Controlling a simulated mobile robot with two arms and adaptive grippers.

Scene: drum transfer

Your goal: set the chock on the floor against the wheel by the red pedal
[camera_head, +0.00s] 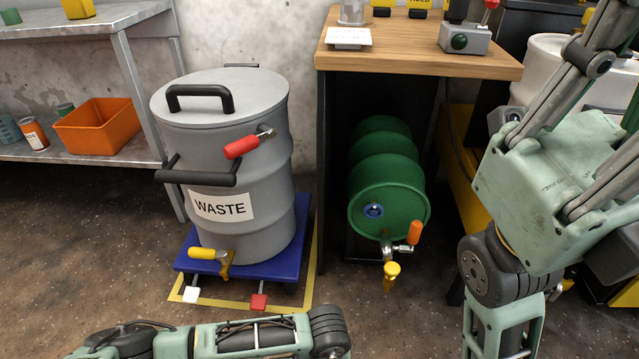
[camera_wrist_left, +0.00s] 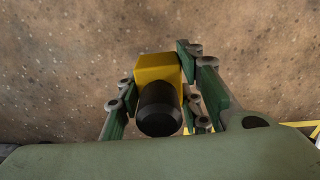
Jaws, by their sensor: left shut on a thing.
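The chock (camera_wrist_left: 158,68) is a yellow block with a black round grip (camera_wrist_left: 160,110). In the left wrist view it sits between the fingers of my left gripper (camera_wrist_left: 158,92), which is shut on it over bare floor. The gap below it cannot be judged. In the head view the left gripper and chock are out of frame. The red pedal (camera_head: 259,302) sticks out at the front right of the blue dolly (camera_head: 270,268). The wheel by it is not clearly visible. My right gripper (camera_head: 590,110) is raised at the right; its fingertips are cut off.
A grey WASTE drum (camera_head: 245,120) stands on the dolly, inside a yellow floor outline (camera_head: 313,270). A white pedal (camera_head: 191,294) is at the front left. A green drum (camera_head: 375,205) with a tap lies under a wooden bench (camera_head: 430,62). A shelf (camera_head: 100,160) stands left.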

